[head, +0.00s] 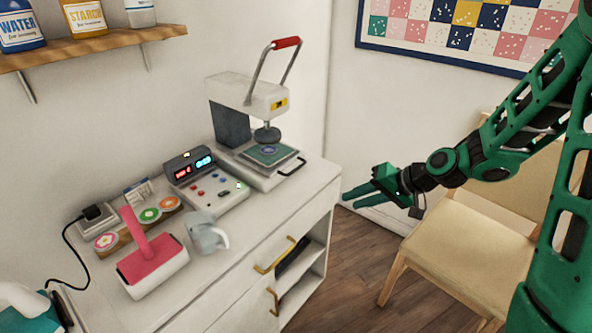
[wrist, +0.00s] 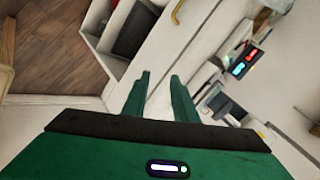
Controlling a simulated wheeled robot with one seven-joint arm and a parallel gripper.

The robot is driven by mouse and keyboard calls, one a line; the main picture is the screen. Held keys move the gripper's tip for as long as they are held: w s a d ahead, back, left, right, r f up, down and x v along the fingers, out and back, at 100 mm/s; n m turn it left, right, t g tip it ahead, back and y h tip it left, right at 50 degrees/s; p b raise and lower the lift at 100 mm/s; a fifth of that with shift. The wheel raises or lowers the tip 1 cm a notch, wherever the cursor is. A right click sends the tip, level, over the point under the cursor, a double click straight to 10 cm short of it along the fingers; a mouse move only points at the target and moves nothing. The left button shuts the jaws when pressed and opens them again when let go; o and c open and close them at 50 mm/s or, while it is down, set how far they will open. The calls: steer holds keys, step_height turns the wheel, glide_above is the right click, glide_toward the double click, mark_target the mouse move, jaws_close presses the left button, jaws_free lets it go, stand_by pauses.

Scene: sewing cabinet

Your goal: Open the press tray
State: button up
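The white press (head: 245,105) stands at the back right of the cabinet top, its red-gripped lever (head: 286,42) raised. Its press tray (head: 268,157) carries a green patch (head: 269,154) under the round press head. The tray looks pushed in, but I cannot be sure. My gripper (head: 345,196) is to the right of the cabinet, apart from the handle. In the wrist view my gripper (wrist: 160,77) is open and empty, its fingers apart. The press is only partly visible there.
A control box (head: 205,182) with lit displays sits left of the press. Gold drawer handles (head: 274,257) stick out of the cabinet front. A chair (head: 460,240) stands at right.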

mark_target(297, 168)
steer(key=w+a+m+t+y, duration=0.1)
steer(key=w+a+m, duration=0.1)
steer(key=w+a, duration=0.3)
steer(key=w+a+m+t+y, duration=0.1)
steer(key=w+a+t, duration=0.1)
steer(key=w+a, duration=0.3)
steer(key=w+a+f+m+t+y, duration=0.1)
steer(key=w+a+m+t+y, duration=0.1)
steer(key=w+a, duration=0.4)
steer(key=shift+m, duration=0.3)
jaws_close()
steer(key=shift+d, duration=0.1)
